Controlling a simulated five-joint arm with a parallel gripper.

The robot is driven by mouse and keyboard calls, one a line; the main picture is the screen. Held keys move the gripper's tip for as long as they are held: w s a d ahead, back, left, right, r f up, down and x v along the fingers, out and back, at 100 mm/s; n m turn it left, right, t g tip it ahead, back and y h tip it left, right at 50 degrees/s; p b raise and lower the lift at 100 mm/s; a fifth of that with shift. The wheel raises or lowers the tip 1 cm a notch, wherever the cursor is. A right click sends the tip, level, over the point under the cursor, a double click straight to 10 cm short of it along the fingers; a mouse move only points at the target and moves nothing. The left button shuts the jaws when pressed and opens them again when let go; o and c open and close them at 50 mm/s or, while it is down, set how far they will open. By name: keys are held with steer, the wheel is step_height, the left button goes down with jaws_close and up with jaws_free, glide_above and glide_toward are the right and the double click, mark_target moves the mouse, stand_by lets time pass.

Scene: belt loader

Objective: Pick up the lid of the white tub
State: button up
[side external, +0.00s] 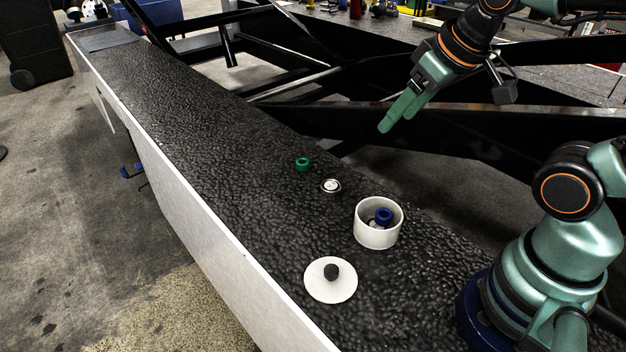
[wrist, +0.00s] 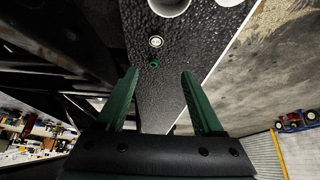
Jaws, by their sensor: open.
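The lid (side external: 318,284) is a white disc with a dark round knob. It lies flat on the black belt, beside and apart from the white tub (side external: 377,234). The tub stands upright and uncovered, with a blue ring-shaped part and something pale inside. In the wrist view the tub (wrist: 169,5) is cut off by the top edge, and part of the lid (wrist: 229,2) shows at the top. My gripper (side external: 384,127) is raised at the belt's far side, well away from the lid. In the wrist view its green fingers (wrist: 160,88) are apart with nothing between them.
A green ring (side external: 303,164) and a small silver round part (side external: 331,186) lie on the belt (side external: 190,110) behind the tub. The belt's pale side wall (side external: 190,215) runs along its left edge. The belt left of the lid and further back is clear.

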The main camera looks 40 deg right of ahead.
steer(key=m+g, duration=0.6)
steer(key=m, duration=1.2)
glide_above(332, 269)
step_height(332, 269, down, 12)
steer(key=f, duration=0.6)
steer(key=shift+w+d, duration=0.3)
steer(key=shift+d, duration=0.05)
steer(key=f, duration=0.4)
steer(key=shift+s+a, duration=0.35)
steer(key=shift+a, duration=0.05)
steer(key=shift+f, duration=0.65)
jaws_close()
